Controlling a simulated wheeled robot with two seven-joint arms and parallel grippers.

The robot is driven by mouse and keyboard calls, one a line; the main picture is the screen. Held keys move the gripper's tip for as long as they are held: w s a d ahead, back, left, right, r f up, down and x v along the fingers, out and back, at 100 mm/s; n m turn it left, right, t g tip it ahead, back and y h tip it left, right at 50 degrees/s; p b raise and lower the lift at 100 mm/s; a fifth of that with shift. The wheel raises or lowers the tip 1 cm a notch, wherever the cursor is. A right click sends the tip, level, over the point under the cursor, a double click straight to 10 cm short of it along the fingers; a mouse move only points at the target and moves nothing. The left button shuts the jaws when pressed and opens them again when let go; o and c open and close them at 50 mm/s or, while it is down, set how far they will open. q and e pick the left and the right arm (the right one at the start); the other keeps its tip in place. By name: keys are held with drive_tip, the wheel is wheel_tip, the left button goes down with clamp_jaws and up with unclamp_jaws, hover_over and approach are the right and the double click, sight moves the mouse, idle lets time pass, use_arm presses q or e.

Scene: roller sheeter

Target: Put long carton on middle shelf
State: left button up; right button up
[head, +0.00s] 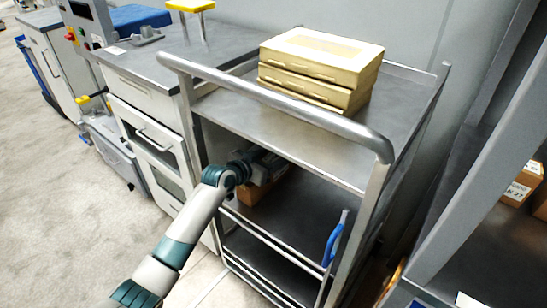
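A brown carton (262,199) is on the middle shelf (318,197) of the grey metal cart, at its left side, partly hidden behind my arm. My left gripper (270,167) reaches in under the top shelf and is at the carton's upper part. Its fingertips are dark and partly hidden, so I cannot tell whether they grip the carton or only rest beside it. My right gripper is not in view.
Stacked yellow-tan boxes (318,66) stand on the cart's top shelf (232,108). A thick handrail (275,100) runs along the cart's front edge, above my arm. A blue handle (334,240) hangs at the lower front. A cabinet (150,130) stands left.

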use_arm(q)
drive_tip(key=o, duration=1.1)
drive_tip(key=shift+f, duration=0.15)
drive_tip(key=o, duration=0.4)
drive_tip(key=shift+o, duration=0.2)
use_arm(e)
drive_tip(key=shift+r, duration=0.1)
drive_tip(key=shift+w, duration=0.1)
use_arm(q)
drive_tip(key=shift+r, duration=0.25)
drive_tip(key=shift+s+a+r, duration=0.15)
drive_tip(key=shift+s+a, duration=0.2)
drive_tip(key=shift+s, duration=0.1)
drive_tip(key=p+v, duration=0.1)
drive_tip(key=v, duration=1)
drive_tip(key=shift+w, duration=0.1)
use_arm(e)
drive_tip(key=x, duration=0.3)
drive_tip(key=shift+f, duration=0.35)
